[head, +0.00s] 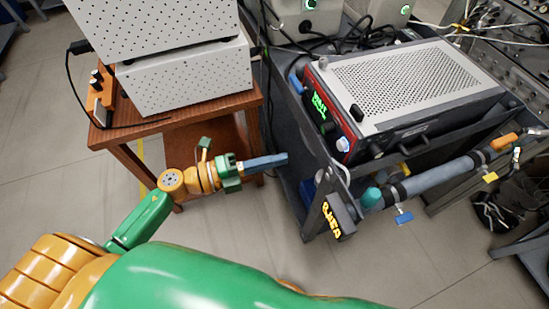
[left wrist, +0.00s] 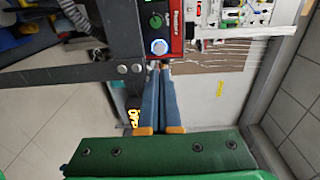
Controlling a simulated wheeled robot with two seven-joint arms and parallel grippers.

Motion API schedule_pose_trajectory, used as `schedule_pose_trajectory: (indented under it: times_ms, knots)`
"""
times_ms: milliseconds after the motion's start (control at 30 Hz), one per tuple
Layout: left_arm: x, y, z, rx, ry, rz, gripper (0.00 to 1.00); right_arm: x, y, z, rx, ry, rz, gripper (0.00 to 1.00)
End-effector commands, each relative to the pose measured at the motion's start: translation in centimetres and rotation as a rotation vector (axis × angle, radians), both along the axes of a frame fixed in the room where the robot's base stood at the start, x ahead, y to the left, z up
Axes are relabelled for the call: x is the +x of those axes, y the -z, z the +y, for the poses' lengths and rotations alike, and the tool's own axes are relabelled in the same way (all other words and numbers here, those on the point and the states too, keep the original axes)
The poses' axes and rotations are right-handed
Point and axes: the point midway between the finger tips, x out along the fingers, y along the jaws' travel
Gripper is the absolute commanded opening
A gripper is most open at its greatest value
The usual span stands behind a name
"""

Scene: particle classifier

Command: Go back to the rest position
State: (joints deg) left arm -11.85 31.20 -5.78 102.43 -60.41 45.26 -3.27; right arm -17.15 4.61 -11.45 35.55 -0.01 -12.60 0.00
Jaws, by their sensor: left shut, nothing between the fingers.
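My left gripper (head: 283,160) reaches in from the left in the head view, its blue-grey fingers pointing right toward the dark cart. The fingers are together and hold nothing. In the left wrist view the left gripper (left wrist: 160,68) also shows with its two fingers side by side, in front of a red-edged instrument panel (left wrist: 170,30). I cannot tell from the pictures whether the fingertips touch anything. My right gripper is not in view.
A dark cart (head: 312,185) carries a red-fronted instrument (head: 420,85) with a perforated top. A pipe (head: 440,175) with valves runs along its front. A wooden table (head: 180,118) holds white perforated boxes (head: 190,75). Open floor (head: 400,260) lies in front.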

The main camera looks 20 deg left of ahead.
Motion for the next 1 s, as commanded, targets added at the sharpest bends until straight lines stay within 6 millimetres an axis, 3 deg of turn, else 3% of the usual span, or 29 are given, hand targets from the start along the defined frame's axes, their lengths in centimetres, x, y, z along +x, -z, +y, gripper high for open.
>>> schedule_pose_trajectory:
  times_ms: [233,333,367,433,500,567,600,667,733,800,900,1000]
  knots:
    - [0.1,0.1,0.0,-0.003,-0.004,0.003,0.00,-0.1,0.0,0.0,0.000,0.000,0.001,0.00]
    - [1.5,2.0,1.5,-0.085,-0.122,0.108,0.00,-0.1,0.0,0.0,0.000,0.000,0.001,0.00]
    - [2.2,3.5,2.5,-0.135,-0.200,0.176,0.00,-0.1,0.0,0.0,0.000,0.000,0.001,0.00]
    - [3.4,8.7,5.8,-0.265,-0.435,0.388,0.00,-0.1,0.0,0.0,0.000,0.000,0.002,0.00]
    - [2.4,15.5,8.9,-0.373,-0.685,0.624,0.00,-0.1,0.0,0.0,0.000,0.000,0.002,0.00]
    - [0.0,21.1,10.8,-0.433,-0.879,0.817,0.00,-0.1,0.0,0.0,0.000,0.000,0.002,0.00]
    - [-2.4,24.6,11.7,-0.461,-1.000,0.941,0.00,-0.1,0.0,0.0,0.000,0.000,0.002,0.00]
    - [-6.7,29.3,12.3,-0.484,-1.169,1.121,0.00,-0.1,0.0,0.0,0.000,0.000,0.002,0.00]
    - [-12.4,33.6,12.4,-0.488,-1.346,1.316,0.00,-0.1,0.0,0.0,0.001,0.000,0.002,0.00]
    - [-17.9,36.4,11.8,-0.475,-1.491,1.481,0.00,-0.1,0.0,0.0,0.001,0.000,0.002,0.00]
    - [-24.0,38.4,10.8,-0.444,-1.640,1.653,0.00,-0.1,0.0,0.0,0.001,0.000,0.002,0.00]
    - [-27.3,39.1,10.1,-0.422,-1.717,1.744,0.00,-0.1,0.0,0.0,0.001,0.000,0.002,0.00]
